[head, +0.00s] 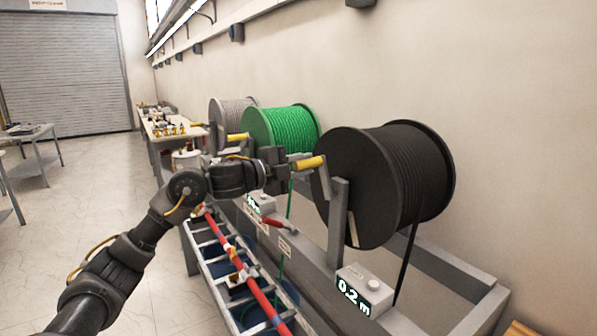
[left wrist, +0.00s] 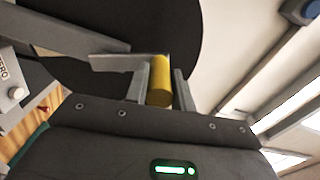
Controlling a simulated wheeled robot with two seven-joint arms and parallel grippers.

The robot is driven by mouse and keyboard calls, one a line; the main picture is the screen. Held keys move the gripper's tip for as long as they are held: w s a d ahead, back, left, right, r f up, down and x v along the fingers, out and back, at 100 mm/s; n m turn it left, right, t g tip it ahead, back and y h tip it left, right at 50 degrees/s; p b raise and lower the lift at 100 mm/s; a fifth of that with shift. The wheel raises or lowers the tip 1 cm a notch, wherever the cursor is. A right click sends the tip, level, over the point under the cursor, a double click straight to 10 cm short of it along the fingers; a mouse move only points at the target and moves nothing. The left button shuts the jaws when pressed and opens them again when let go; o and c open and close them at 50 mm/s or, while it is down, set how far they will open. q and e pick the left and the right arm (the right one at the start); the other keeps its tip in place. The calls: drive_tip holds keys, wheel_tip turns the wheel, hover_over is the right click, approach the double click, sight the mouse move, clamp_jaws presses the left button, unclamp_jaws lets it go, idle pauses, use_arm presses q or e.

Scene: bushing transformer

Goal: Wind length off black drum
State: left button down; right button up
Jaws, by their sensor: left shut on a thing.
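The black drum (head: 385,180), wound with black cable, stands on its stand at the right of the head view. A black strand (head: 407,265) hangs from its right side. Its crank has a yellow handle (head: 309,163) on a grey arm. My left gripper (head: 290,164) is at this handle, and the left wrist view shows the yellow handle (left wrist: 159,82) between its two fingers, shut on it. The counter box (head: 365,290) below the drum reads 0.2 m. My right gripper is not in view.
A green drum (head: 283,129) and a grey drum (head: 230,110) stand farther back in the row, with yellow handles. A ladder-like tray (head: 222,268) with a red pole (head: 243,268) lies below my left arm. Open floor (head: 60,240) lies to the left.

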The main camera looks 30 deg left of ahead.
use_arm(q)
drive_tip(key=shift+s+d+r+m+b, duration=0.3)
drive_tip(key=shift+s+d+m, duration=0.1)
drive_tip(key=shift+d+m, duration=0.4)
drive_tip(key=c, duration=1.4)
unclamp_jaws()
drive_tip(key=shift+o, duration=1.1)
drive_tip(key=shift+s+d, duration=0.1)
